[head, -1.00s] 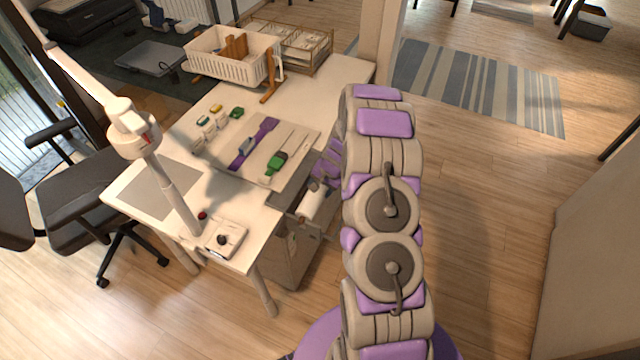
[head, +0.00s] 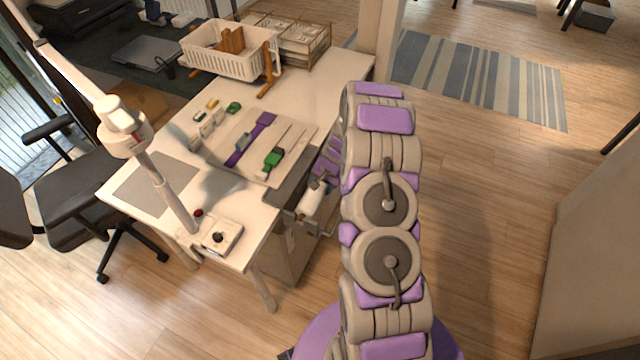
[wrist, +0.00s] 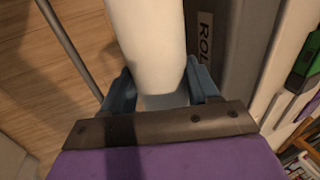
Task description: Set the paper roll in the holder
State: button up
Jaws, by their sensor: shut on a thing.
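The paper roll (head: 311,203) is white and hangs at the right edge of the desk in the head view. In the wrist view the roll (wrist: 148,45) runs up from between the blue fingers. My gripper (wrist: 160,95) is shut on one end of it. The holder appears to be the grey part (head: 288,190) along the desk edge. In the wrist view its grey face (wrist: 232,55) carries a label reading "ROL", partly cut off, right beside the roll. A thin metal rod (wrist: 70,48) is left of the roll. Whether roll and holder touch, I cannot tell.
A small white box (head: 222,235) sits at the near corner. Floor right of my arm is clear.

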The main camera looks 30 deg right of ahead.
jog(key=shift+a+f, duration=0.1)
jog(key=shift+a, duration=0.15)
jog(key=shift+d+f, duration=0.15)
jog(key=shift+f, duration=0.3)
dwell(0.3)
jog(key=o, duration=1.5)
jog(key=shift+r, duration=0.1)
jog(key=p+v, duration=0.3)
jog(key=v, duration=1.4)
jog(key=shift+r, duration=0.1)
